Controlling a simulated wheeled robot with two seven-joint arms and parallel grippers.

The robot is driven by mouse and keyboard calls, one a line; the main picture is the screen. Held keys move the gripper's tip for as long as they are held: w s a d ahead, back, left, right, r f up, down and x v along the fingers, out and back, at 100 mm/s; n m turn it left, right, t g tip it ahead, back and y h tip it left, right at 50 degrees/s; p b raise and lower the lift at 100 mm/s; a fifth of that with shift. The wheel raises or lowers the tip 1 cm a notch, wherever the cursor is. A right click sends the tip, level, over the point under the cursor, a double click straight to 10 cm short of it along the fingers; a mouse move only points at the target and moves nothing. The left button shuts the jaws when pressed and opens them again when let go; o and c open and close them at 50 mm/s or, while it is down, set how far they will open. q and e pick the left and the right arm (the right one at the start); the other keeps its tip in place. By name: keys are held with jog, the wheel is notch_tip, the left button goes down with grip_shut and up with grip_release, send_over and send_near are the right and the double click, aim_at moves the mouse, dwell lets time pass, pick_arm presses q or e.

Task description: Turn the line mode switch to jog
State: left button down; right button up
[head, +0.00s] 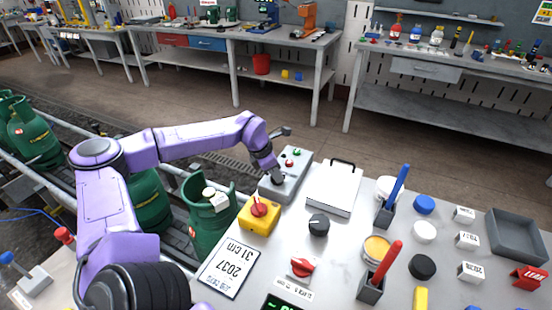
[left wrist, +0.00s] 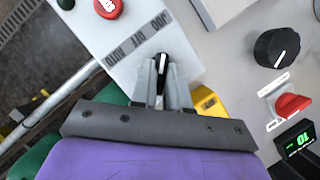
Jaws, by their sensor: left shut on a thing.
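The line mode switch (left wrist: 162,68) is a small black knob with a white mark, on a light grey control box (head: 296,168). My left gripper (head: 277,178) reaches down onto the near end of the box. In the left wrist view its two fingers (left wrist: 163,82) are shut around the knob, which hides part of it. I cannot tell which label the mark points to. My right gripper is not in view.
Green gas cylinders (head: 210,215) stand on the conveyor at left. Upright red (head: 384,262) and blue (head: 398,186) handles rise at right.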

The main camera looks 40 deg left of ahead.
pick_arm(q)
jog(key=c, duration=1.1)
grip_release()
jog(key=v, duration=1)
jog(key=shift+s+a+r, duration=0.15)
jog(key=shift+s+r, duration=0.05)
jog(key=shift+r, duration=0.05)
